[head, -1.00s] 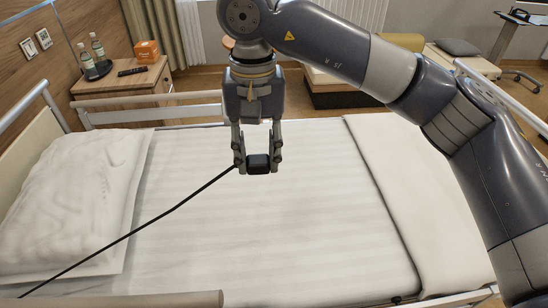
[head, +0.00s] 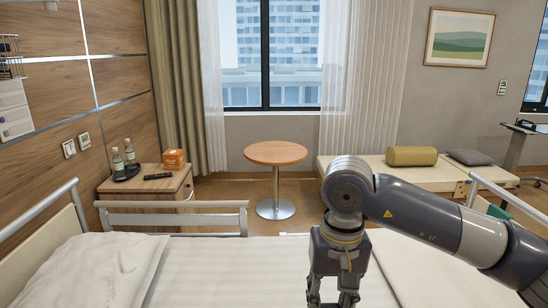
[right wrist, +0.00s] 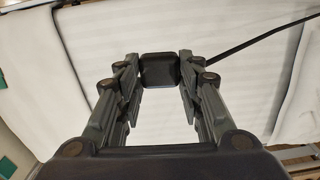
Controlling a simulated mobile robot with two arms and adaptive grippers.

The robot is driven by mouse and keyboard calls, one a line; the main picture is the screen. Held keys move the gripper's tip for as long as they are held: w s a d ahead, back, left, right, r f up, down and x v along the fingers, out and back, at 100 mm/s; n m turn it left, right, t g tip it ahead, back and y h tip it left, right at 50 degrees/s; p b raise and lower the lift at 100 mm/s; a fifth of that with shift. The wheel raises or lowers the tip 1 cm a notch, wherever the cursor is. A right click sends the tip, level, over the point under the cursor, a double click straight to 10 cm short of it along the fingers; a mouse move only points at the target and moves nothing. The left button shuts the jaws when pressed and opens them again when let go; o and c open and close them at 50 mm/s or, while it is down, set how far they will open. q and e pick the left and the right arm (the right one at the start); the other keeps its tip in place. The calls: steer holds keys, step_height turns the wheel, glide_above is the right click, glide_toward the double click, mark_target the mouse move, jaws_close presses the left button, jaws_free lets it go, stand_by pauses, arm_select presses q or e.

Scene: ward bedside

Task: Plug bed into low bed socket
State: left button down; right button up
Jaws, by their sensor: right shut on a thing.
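My right gripper (head: 333,300) hangs over the bed in the head view, its fingertips at the bottom edge. In the right wrist view (right wrist: 160,75) it is shut on a black plug (right wrist: 160,69), held between the fingertips. A black cable (right wrist: 250,42) runs from the plug to the upper right. Two white wall plates, a left one (head: 69,148) and a right one (head: 84,141), are on the wood panel above the bed's head end. I cannot tell which, if either, is the low bed socket. My left gripper is not in view.
The bed (head: 220,275) fills the foreground, with a pillow (head: 95,270) and a raised far side rail (head: 175,215). A nightstand (head: 120,200) holds bottles, a remote and an orange box. A round table (head: 275,153) and a bench (head: 350,170) stand beyond.

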steer(key=s+d+f, duration=0.5)
steer(key=d, duration=0.4)
steer(key=shift+d, duration=0.15)
steer(key=shift+s, duration=0.1)
stand_by(0.5)
steer(key=a+r+n, duration=0.5)
steer(key=a+n, duration=0.3)
steer(key=a, duration=0.5)
steer(key=w+a+f+n, duration=0.4)
steer(key=f, duration=0.1)
steer(key=shift+n, duration=0.3)
